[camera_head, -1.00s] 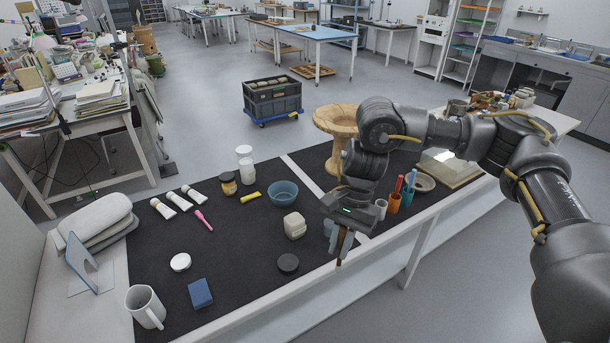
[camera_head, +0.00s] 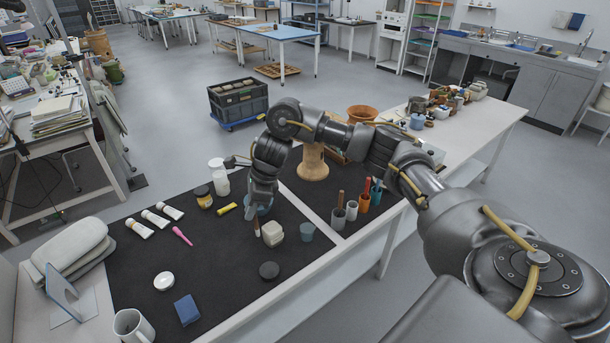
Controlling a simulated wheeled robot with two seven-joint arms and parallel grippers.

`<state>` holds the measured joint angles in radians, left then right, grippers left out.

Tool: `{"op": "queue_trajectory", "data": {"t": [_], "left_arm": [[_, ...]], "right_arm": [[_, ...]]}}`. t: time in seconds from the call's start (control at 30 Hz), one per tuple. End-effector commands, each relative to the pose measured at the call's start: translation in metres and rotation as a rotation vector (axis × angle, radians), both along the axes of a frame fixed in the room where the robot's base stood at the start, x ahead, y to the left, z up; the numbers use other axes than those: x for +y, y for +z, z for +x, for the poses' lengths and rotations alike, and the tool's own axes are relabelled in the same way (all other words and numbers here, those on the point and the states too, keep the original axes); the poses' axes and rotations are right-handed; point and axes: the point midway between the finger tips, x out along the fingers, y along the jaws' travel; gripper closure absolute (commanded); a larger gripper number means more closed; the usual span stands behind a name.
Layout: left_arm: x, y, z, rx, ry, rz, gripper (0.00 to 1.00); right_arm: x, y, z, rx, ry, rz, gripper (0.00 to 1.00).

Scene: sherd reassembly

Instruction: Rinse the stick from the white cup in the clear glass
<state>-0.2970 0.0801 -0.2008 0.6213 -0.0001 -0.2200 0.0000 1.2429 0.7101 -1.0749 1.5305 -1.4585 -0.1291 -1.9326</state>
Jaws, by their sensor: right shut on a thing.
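My right gripper (camera_head: 260,204) points down over the black mat, in front of the blue bowl (camera_head: 268,207), which it partly hides. It is shut on a thin tan stick (camera_head: 257,228), whose lower end shows just left of a cream block-like jar (camera_head: 273,234). I cannot tell whether the stick touches anything. The clear bluish glass (camera_head: 307,232) stands upright to the right of that jar, apart from the gripper. Two whitish cups stand farther right: one (camera_head: 338,219) has a brownish stick (camera_head: 340,199) upright in it, the other (camera_head: 352,211) looks empty. My left gripper is out of view.
An orange cup (camera_head: 364,203) and a blue one (camera_head: 376,194) hold sticks at the right. A dark disc (camera_head: 269,270), white lid (camera_head: 163,281), blue block (camera_head: 187,309) and white mug (camera_head: 132,326) lie nearer. The mat's middle is clear.

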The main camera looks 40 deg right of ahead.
Motion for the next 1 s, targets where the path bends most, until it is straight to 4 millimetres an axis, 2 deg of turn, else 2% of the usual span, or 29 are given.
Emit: {"op": "queue_trajectory", "data": {"t": [0.03,0.2,0.4,0.5,0.6,0.7,1.0], "left_arm": [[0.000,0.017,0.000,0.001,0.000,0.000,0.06],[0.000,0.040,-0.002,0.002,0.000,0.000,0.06],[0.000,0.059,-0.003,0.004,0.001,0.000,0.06],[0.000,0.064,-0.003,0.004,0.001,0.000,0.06],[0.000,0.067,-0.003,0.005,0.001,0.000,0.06],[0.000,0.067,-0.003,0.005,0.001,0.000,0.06],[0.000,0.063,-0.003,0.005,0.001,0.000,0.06]], "right_arm": [[-0.017,0.005,0.010,0.008,-0.156,0.002,1.00],[-0.083,-0.005,0.031,0.010,-0.674,-0.004,1.00],[-0.152,-0.022,0.027,0.007,-1.131,-0.006,1.00],[-0.177,-0.029,0.020,0.004,-1.282,-0.007,1.00],[-0.192,-0.034,0.015,0.002,-1.376,-0.006,1.00],[-0.198,-0.036,0.013,0.001,-1.416,-0.004,1.00],[-0.199,-0.040,0.013,-0.001,-1.420,-0.004,1.00]]}}
